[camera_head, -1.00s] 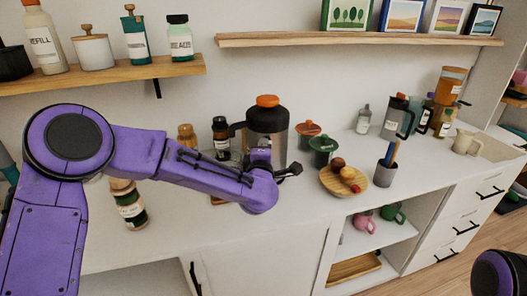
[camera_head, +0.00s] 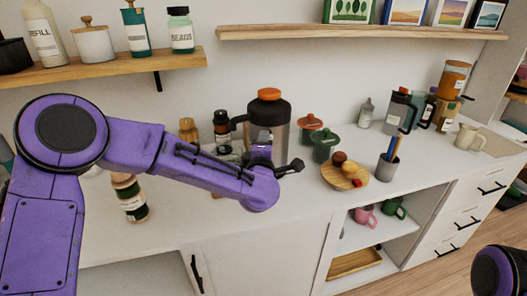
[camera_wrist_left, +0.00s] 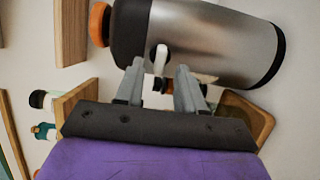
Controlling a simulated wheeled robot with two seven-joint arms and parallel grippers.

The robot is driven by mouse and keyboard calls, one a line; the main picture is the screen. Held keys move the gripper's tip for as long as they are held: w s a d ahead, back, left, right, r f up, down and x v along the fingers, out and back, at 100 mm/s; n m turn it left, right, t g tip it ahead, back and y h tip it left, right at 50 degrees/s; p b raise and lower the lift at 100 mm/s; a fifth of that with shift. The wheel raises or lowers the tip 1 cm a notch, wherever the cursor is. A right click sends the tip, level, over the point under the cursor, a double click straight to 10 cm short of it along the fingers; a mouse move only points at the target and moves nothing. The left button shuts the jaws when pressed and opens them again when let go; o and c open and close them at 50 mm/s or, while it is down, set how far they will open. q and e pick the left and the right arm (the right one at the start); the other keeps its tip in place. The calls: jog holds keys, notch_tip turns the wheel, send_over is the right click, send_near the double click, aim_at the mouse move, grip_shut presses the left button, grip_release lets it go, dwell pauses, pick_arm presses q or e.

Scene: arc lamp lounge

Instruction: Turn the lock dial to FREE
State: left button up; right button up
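A steel flask (camera_head: 282,125) with a black top and an orange cap (camera_head: 269,95) stands on the white counter. In the left wrist view the flask (camera_wrist_left: 215,40) lies across the top of the picture. A small white knob (camera_wrist_left: 161,58), apparently the lock dial, shows on its side. No FREE marking is readable. My left gripper (camera_wrist_left: 160,82) is open, its two grey fingers apart on either side of the knob in the picture. I cannot tell whether they touch it. In the head view my left gripper (camera_head: 262,140) is in front of the flask, partly hidden by my arm. My right gripper is out of view.
Dark bottles stand left of the flask. A wooden shelf (camera_head: 350,33) runs above. Bare counter lies in front.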

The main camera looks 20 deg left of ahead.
pick_arm(q)
jog(key=b+v, duration=0.1)
jog(key=v, duration=0.8)
jog(key=shift+s, duration=0.15)
